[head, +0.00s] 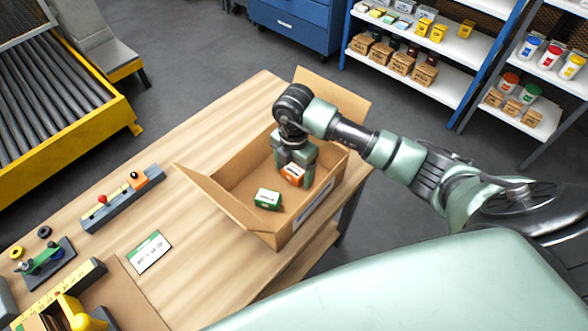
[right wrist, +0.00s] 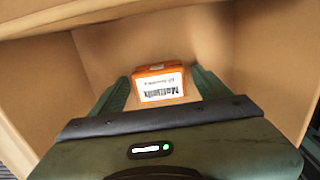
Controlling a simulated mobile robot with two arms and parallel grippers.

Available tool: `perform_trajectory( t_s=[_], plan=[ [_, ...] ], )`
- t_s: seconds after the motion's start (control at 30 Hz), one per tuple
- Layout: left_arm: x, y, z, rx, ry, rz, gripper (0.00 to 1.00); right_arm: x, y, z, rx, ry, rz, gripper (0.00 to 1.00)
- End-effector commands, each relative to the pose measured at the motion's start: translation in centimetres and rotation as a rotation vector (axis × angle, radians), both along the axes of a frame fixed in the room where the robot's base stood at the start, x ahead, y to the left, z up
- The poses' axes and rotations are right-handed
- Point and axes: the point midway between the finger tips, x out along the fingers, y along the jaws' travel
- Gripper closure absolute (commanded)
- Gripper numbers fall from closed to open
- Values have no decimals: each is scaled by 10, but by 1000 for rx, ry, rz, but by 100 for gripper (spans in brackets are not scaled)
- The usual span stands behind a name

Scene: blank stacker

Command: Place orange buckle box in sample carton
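The orange buckle box (head: 292,174), with a white label, is inside the open sample carton (head: 230,184), towards its far right part. It also shows in the right wrist view (right wrist: 160,84). My right gripper (head: 297,168) reaches down into the carton with one finger on either side of the box. Narrow gaps seem to show beside the box in the right wrist view, so the fingers look open around it. The underside of the box is hidden. My left gripper is not in view.
A green box (head: 268,198) lies in the carton, nearer its front. The carton's flaps stand outward. On the wooden table (head: 185,190) are a label card (head: 149,252) and a control bar (head: 122,199). Shelves (head: 435,75) and a roller conveyor (head: 60,100) stand beyond.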

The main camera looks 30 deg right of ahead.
Motion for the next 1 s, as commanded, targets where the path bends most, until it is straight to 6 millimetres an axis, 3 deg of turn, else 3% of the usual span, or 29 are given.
perform_trajectory(
  t_s=[0.4,0.8,1.0],
  plan=[
    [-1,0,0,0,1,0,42,1,0,10,-1,-4,0,24],
    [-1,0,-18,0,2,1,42,1,0,90,1,-5,1,24],
    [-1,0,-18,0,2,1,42,1,-1,118,-1,-3,-1,24]
  ],
)
